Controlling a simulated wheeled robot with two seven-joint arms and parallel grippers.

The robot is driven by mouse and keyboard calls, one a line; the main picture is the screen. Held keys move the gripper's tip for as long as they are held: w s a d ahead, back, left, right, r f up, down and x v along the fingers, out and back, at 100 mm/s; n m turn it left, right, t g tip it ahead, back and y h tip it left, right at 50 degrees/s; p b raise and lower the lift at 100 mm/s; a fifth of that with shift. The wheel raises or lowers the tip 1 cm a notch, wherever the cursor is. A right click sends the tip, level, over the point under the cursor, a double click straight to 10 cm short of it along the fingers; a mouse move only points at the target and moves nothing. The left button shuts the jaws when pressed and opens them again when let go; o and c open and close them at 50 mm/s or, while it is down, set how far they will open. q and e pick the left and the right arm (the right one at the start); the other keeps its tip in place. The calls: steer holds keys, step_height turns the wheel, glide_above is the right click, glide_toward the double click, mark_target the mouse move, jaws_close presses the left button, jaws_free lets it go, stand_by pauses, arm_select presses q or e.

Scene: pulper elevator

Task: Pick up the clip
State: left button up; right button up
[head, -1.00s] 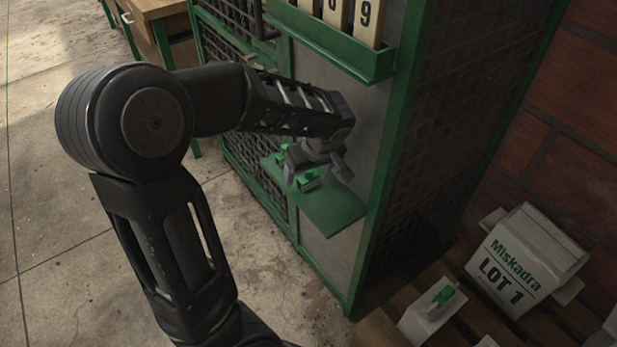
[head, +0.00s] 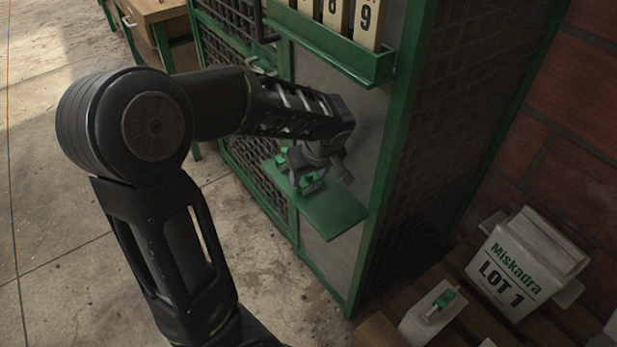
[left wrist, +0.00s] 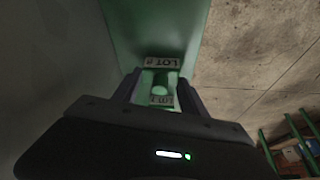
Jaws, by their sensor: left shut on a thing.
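Two green clips with white lot labels are at the small green shelf (head: 333,212) on the cage's side. My left gripper (left wrist: 158,86) is shut on the nearer clip (left wrist: 162,101), with one finger on each side of it. In the head view this clip (head: 311,186) shows below the fingers, at the shelf; I cannot tell whether it touches the shelf. The other clip (head: 282,156) is just beyond, and its label (left wrist: 163,63) reads LOT 8 upside down in the left wrist view. My right gripper is not in view.
A green rack with numbered tags (head: 337,45) hangs above the shelf. A white carton marked Miskadra LOT 1 (head: 517,262) and a white object with a green clip (head: 432,312) are on wooden slats at right. Concrete floor lies open at left.

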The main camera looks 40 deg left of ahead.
arm_select(q)
steer(key=shift+r, duration=0.95)
steer(key=shift+p+v, duration=0.4)
steer(key=shift+v, duration=0.5)
steer(key=s+d, duration=0.2)
steer(key=d, duration=0.3)
steer(key=s+d, duration=0.3)
steer(key=d, duration=0.2)
steer(key=s+d, duration=0.3)
steer(key=d, duration=0.2)
steer(key=shift+s+b, duration=0.2)
steer(key=shift+b, duration=0.15)
